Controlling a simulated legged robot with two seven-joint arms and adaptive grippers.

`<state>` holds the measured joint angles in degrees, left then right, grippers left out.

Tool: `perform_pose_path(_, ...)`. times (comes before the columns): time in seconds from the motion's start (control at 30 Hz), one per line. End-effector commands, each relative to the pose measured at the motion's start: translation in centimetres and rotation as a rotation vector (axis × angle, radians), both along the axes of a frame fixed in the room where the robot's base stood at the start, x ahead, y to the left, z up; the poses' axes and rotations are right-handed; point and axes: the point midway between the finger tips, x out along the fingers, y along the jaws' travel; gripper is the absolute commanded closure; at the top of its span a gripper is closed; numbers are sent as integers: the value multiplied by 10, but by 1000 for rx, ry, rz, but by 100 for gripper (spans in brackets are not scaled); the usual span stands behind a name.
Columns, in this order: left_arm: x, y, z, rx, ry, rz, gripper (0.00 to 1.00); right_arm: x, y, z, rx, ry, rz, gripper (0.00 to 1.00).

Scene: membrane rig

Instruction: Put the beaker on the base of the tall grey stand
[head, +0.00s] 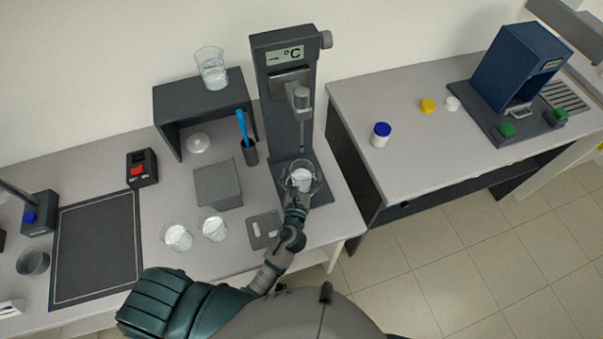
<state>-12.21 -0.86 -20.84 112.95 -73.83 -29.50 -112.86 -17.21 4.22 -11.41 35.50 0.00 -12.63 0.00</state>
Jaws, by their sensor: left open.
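The tall grey stand (309,75) rises at the back right of the left bench, with a °C display and a probe hanging down its front. A clear beaker (302,176) with whitish contents is over the stand's base (321,195), under the probe. It looks upright and seems to rest on the base. My left gripper (298,188) is open at the near side of this beaker. Its fingers are small and partly hidden, so contact cannot be told. My right gripper is not in view.
Two more beakers (177,237) (214,228) stand near the bench front. A grey block (217,184), a cup with a blue tool (249,151) and a flat slotted plate (263,230) are left of the stand. Another beaker (211,70) is on a dark shelf (200,97).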

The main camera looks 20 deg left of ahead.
Motion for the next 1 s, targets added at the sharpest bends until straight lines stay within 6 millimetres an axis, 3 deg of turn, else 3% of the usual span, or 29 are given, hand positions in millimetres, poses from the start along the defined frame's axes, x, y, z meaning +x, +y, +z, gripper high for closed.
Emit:
perform_pose_path(0.17, -11, -2, -1, 0, 3, -1, 3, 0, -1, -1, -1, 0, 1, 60)
perform_pose_path(0.6, -100, -14, -2, 1, 3, 0, 3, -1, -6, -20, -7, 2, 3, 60)
perform_pose_path(0.8, -118, -16, 1, 1, 0, 1, 3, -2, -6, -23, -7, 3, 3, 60)
perform_pose_path(1.0, -119, -17, 2, 0, -1, 1, 3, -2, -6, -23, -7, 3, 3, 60)
